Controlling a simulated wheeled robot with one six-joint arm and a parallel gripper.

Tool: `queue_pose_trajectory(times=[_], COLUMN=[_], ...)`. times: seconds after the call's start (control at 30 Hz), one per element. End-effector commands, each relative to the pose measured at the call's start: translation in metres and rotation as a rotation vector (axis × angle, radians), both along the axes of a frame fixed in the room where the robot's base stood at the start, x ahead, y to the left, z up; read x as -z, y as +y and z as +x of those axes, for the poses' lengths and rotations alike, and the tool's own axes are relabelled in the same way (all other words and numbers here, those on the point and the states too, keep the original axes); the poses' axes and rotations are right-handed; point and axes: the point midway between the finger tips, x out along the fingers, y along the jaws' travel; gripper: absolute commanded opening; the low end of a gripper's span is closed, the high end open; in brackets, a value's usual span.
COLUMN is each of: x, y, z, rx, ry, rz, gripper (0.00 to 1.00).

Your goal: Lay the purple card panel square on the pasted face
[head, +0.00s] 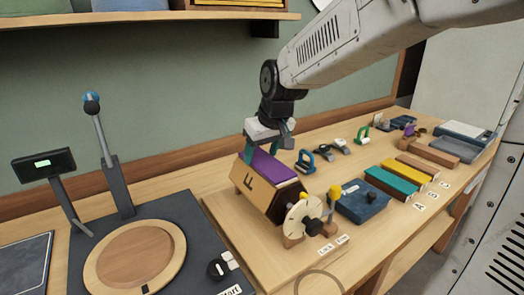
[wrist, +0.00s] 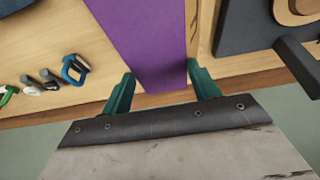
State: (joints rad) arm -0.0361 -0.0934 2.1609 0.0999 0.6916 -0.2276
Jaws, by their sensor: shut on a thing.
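The purple card panel (head: 268,168) is a flat strip held between the teal fingers of my gripper (head: 266,148). In the wrist view the panel (wrist: 143,40) runs from between the fingertips (wrist: 162,90) to the top edge. In the head view it lies along the upper face of a tilted wooden block marked F (head: 262,193). I cannot tell whether it touches that face or hovers just above it. The pasted face itself is hidden or not distinguishable; a pale strip shows at the block's near end.
A cream dial (head: 303,216) stands at the block's near end. A dark blue pad (head: 362,203) and teal bar (head: 391,183) lie to the right. A blue clamp (head: 306,162) stands behind. A round wooden turntable (head: 135,257) and lever (head: 103,150) are left.

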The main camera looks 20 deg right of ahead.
Motion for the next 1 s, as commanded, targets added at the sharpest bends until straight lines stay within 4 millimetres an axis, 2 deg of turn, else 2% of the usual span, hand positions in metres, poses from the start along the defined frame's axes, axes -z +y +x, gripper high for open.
queue_pose_trajectory(times=[0.3,0.33,0.4,0.77,0.87,1.0], x=[0.002,0.002,0.002,-0.003,-0.016,-0.043], y=[0.000,0.000,0.000,0.000,-0.001,-0.004], z=[0.000,0.000,0.000,0.000,-0.005,-0.015], rx=[0.000,0.000,0.000,0.000,0.000,0.002], ry=[-0.001,-0.002,-0.002,-0.003,-0.006,-0.008], rz=[0.000,0.000,0.000,0.001,0.000,0.000], gripper=[0.35,0.66,0.83,0.83,0.83,0.83])
